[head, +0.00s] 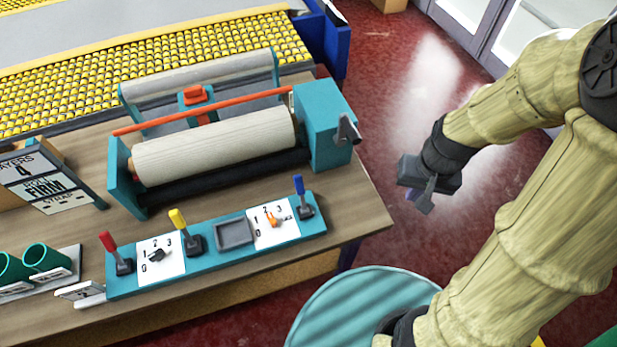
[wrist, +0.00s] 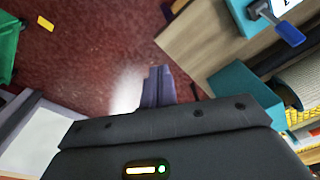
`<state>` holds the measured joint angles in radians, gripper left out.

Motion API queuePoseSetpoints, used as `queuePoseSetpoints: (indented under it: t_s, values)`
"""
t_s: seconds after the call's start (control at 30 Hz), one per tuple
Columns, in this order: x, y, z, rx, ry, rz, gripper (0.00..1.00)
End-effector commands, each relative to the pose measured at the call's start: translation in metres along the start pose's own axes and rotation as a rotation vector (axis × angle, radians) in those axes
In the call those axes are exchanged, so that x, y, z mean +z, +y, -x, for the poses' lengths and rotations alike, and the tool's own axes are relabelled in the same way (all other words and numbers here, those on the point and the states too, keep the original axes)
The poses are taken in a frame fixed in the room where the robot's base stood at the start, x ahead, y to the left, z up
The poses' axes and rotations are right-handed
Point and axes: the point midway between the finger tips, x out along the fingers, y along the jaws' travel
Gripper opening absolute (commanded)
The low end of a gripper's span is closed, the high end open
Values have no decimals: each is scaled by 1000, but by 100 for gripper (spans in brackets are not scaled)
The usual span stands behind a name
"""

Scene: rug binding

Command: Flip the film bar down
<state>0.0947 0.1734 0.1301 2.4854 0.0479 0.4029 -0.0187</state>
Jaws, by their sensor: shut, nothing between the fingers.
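A teal roller machine (head: 331,125) stands on the wooden bench and holds a pale roll (head: 215,147). A long thin orange-red bar (head: 200,112), which looks like the film bar, runs across the machine behind and above the roll. A dark grey handle or crank (head: 347,130) sticks out of the machine's right end. My gripper (head: 420,197) is off the bench's right edge, over the red floor, apart from the machine. Its fingers (wrist: 157,88) are shut together with nothing between them. In the wrist view, the teal machine end (wrist: 245,84) shows at the right.
A teal control panel (head: 215,262) at the bench front carries red, yellow and blue levers (head: 299,192). Several green cups (head: 45,258) and a FIRM sign (head: 52,187) are at the left. A yellow-studded conveyor (head: 60,90) lies behind. A round teal striped top (head: 350,290) stands below my arm.

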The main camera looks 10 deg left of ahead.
Motion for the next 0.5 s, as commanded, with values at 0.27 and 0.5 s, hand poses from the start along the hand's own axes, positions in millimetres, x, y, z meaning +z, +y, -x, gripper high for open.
queuePoseSetpoints:
  t_s: [0.27, 0.5]
  values:
    - [-4, -28, -75, -170, -247, -33, 0]
    - [-6, -66, -120, -400, -414, -77, 0]
